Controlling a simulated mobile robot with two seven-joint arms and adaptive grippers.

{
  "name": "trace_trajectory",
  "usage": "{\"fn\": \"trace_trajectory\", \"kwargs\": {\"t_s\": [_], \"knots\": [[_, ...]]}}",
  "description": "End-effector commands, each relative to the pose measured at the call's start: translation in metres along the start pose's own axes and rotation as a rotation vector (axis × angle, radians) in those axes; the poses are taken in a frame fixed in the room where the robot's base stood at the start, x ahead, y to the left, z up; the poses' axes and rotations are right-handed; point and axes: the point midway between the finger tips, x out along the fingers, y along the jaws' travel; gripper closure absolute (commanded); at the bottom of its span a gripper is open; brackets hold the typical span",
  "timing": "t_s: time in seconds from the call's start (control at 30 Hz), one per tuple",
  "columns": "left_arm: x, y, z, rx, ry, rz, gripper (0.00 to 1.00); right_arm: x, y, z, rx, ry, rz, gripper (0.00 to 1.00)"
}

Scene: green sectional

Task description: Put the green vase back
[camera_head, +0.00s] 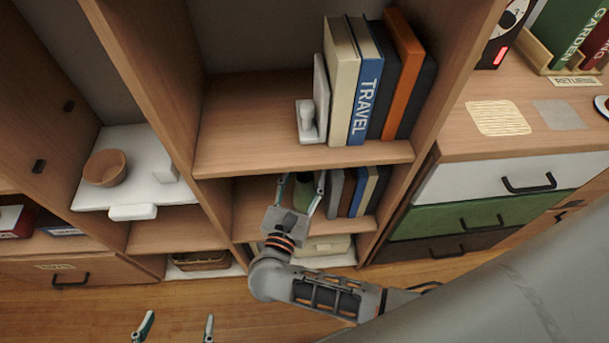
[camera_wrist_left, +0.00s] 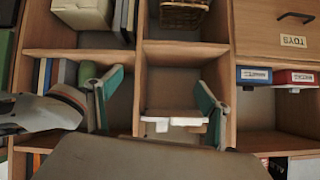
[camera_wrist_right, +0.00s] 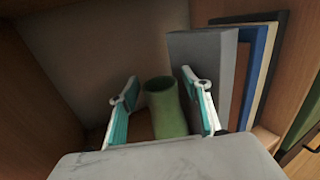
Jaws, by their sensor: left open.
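The green vase (camera_wrist_right: 168,108) stands upright in a shelf compartment, left of a grey book in the right wrist view. In the head view its dark green body (camera_head: 303,193) shows partly behind my right gripper (camera_head: 303,190). My right gripper's fingers, also in the right wrist view (camera_wrist_right: 164,98), are apart on either side of the vase, with a small gap at the left; contact at the right finger is unclear. My left gripper (camera_head: 177,326) is open and empty at the bottom left of the head view. It also shows open in the left wrist view (camera_wrist_left: 153,100), facing the shelves.
Books (camera_head: 361,90) and a white bookend (camera_head: 312,115) stand on the shelf above the vase. Short books (camera_head: 357,190) stand right of it. A wooden bowl (camera_head: 105,167) sits on a white shelf at left. Drawers (camera_head: 480,182) are at right. Open floor (camera_head: 60,315) lies at lower left.

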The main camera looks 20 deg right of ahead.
Motion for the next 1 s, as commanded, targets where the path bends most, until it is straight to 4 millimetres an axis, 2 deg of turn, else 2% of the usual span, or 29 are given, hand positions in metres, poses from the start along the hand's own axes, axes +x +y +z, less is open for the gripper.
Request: {"fn": "trace_trajectory", "kwargs": {"t_s": [0.17, 0.27, 0.33, 0.5, 0.7, 1.0], "knots": [[0.000, -0.001, -0.002, 0.001, 0.004, -0.001, 0.21, 0.000, 0.000, 0.001, 0.000, 0.000, 0.000, 0.52], [-0.001, -0.004, -0.011, 0.005, 0.017, -0.006, 0.21, 0.001, 0.001, 0.007, 0.002, -0.004, 0.000, 0.52], [0.000, -0.002, 0.000, 0.003, 0.000, -0.003, 0.21, -0.010, 0.000, 0.001, 0.000, 0.006, 0.000, 0.52], [0.001, 0.002, 0.011, 0.001, -0.018, 0.003, 0.21, -0.041, -0.001, -0.002, -0.002, 0.011, 0.000, 0.52], [0.001, 0.004, 0.005, -0.006, -0.007, 0.008, 0.21, -0.067, -0.001, -0.001, -0.002, 0.008, 0.000, 0.52], [0.004, 0.006, -0.009, -0.011, 0.025, 0.012, 0.21, -0.076, 0.000, 0.003, 0.000, 0.001, 0.000, 0.52]]}}
